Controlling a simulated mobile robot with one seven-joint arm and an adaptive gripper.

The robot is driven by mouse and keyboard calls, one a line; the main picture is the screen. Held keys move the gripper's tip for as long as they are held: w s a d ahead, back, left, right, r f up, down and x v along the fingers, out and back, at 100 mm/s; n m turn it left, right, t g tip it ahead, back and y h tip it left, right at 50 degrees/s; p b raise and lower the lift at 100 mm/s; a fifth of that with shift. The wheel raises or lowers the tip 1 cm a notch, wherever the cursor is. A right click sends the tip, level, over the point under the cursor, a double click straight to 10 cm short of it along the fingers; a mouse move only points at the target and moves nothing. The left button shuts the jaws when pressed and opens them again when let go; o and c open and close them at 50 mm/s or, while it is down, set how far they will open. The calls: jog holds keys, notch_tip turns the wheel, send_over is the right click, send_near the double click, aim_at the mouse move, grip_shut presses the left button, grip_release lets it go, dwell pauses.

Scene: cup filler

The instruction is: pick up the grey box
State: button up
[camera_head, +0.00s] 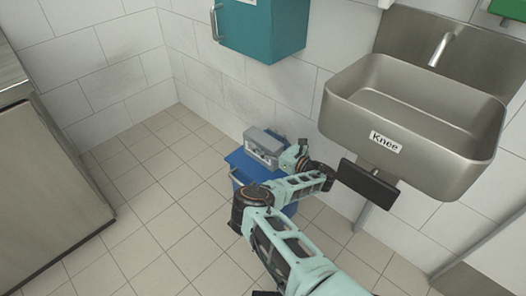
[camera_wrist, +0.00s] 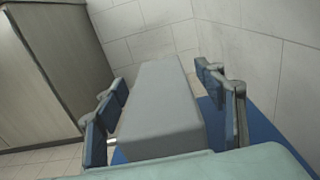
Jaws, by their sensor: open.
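The grey box (camera_head: 264,146) sits on top of a blue bin (camera_head: 246,164) against the tiled wall in the head view. In the wrist view the grey box (camera_wrist: 160,105) fills the middle, lying between the two blue-padded fingers of my gripper (camera_wrist: 162,115). The left finger is beside the box's left side, and the right finger stands apart from its right side with a visible gap. My gripper is open. In the head view my arm reaches up to the box from the lower right, and the fingertips are hard to make out there. The box's near end is partly hidden in the wrist view.
A steel sink (camera_head: 415,120) with a "Knee" label and a dark knee plate (camera_head: 368,184) hangs on the wall right of my arm. A teal cabinet (camera_head: 262,28) hangs above the box. A cabinet (camera_head: 48,190) stands at left. The tiled floor between is clear.

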jog(key=shift+a, duration=0.1)
jog(key=shift+c, duration=0.5)
jog(key=c, duration=1.3)
jog(key=shift+r, duration=0.1)
